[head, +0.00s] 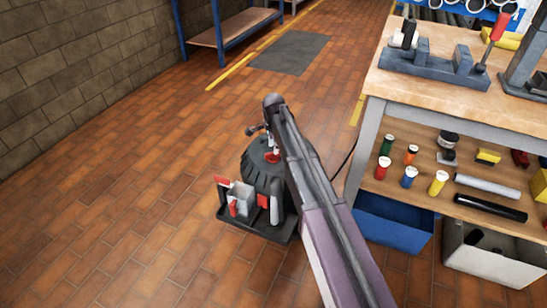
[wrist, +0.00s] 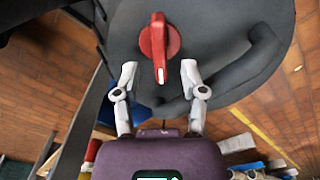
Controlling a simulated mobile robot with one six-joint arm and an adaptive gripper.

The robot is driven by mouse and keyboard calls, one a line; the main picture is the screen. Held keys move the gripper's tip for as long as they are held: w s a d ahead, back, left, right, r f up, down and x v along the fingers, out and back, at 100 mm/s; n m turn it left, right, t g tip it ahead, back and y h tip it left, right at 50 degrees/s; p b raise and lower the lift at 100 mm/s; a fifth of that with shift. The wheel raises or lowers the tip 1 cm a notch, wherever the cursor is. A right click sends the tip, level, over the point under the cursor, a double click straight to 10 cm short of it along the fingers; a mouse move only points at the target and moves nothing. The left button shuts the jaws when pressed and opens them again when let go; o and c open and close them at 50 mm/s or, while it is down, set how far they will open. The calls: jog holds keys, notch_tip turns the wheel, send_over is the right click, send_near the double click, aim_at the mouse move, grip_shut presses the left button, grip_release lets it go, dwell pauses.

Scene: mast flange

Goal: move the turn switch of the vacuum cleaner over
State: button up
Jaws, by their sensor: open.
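The vacuum cleaner (head: 255,182) is a dark grey, round-topped machine standing on the brick floor left of the workbench. Its turn switch (wrist: 158,45) is a red knob with a white mark at its near end, on the grey top in the wrist view. The switch also shows as a small red spot in the head view (head: 272,157). My gripper (wrist: 158,75) is open, with one finger on each side of the white-marked end of the knob. The fingertips look apart from the knob. In the head view my arm hides the right part of the vacuum cleaner.
A workbench (head: 430,90) with tools on top and cans on its shelf stands at the right. A blue bin (head: 392,222) and a grey bin (head: 490,262) sit beneath it. The floor to the left is clear up to the block wall.

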aim_at(273, 155)
jog(key=shift+f+b, duration=1.35)
jog(key=shift+f, duration=0.35)
grip_shut()
